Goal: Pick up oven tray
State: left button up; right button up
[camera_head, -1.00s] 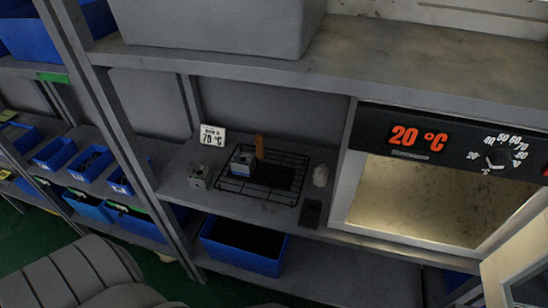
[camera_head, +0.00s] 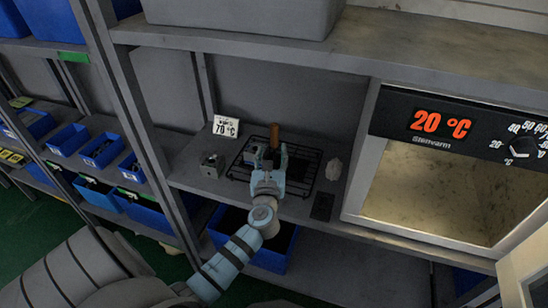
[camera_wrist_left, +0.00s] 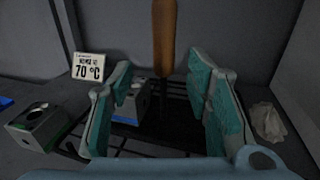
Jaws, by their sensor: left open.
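The oven tray (camera_head: 305,172) is a black wire rack lying on the grey shelf. A wooden handle (camera_head: 275,136) stands upright at its back edge; it also shows in the left wrist view (camera_wrist_left: 164,38). A metal valve block (camera_wrist_left: 134,103) sits on the tray, partly behind my finger. My left gripper (camera_head: 268,160) is over the tray. In the left wrist view its teal-padded fingers (camera_wrist_left: 165,100) are spread apart, with the handle beyond and between them and nothing gripped. My right gripper is not in view.
A second valve block (camera_head: 212,165) stands left of the tray, below a 70 °C card (camera_head: 226,126). A crumpled cloth (camera_head: 334,169) and a dark flat item (camera_head: 322,207) lie to the right. The oven (camera_head: 430,190) reads 20 °C; its door (camera_head: 525,275) is open. An upper shelf overhangs.

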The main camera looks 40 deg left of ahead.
aim_at(274, 144)
pick_arm(q)
jog(key=b+x, duration=0.1)
jog(key=x, duration=0.5)
jog(key=shift+w+d+f, duration=0.1)
jog(key=shift+w, duration=0.05)
grip_shut()
